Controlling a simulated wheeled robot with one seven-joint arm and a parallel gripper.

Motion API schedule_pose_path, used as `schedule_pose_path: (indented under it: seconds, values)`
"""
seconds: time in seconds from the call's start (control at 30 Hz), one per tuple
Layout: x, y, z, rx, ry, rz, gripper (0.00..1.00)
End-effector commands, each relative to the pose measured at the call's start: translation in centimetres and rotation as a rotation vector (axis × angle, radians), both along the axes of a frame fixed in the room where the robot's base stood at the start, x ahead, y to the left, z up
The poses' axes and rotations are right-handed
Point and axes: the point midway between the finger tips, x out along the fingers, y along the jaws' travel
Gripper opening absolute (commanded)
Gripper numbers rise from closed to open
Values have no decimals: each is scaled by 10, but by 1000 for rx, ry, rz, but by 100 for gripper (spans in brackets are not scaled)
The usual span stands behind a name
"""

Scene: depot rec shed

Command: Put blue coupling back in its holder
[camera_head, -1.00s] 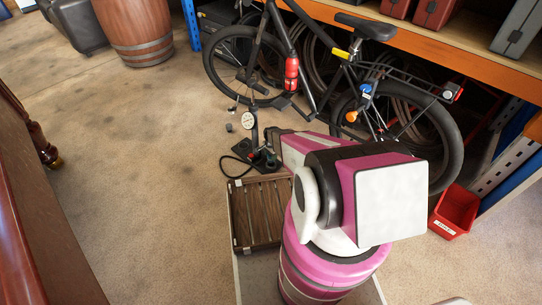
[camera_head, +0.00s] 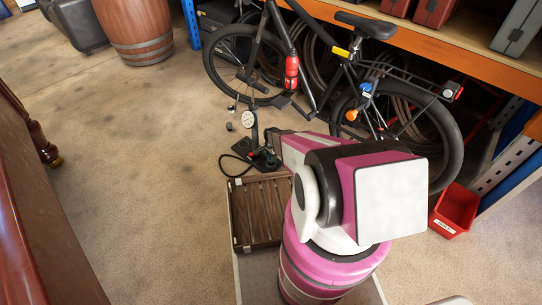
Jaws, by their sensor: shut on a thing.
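My pink, black and white arm reaches from the lower right towards the middle of the head view. Its far end is a dark part above the base of a black stand on the floor. I do not make out my gripper's fingers or anything between them; the arm's end hides that spot. I cannot pick out the blue coupling or its holder for certain. A small blue piece (camera_head: 367,88) shows at the rear of the bicycle, apart from my arm, with an orange piece (camera_head: 351,115) below it.
The black stand (camera_head: 254,126) with a pale round disc and a dark hose stands close to my arm. A slatted brown tray (camera_head: 233,215) lies left of the arm. A bicycle (camera_head: 308,88) leans by orange-and-blue shelving. A red bin (camera_head: 455,210) is at right. Floor at left is open.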

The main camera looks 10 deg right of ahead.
Motion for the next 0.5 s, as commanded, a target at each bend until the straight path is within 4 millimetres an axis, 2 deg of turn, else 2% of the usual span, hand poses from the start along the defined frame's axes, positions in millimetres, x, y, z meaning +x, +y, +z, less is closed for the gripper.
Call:
schedule_pose_path:
  seconds: [0.5]
  values:
    - [0, 0, -9, 0, 0, 0, 22]
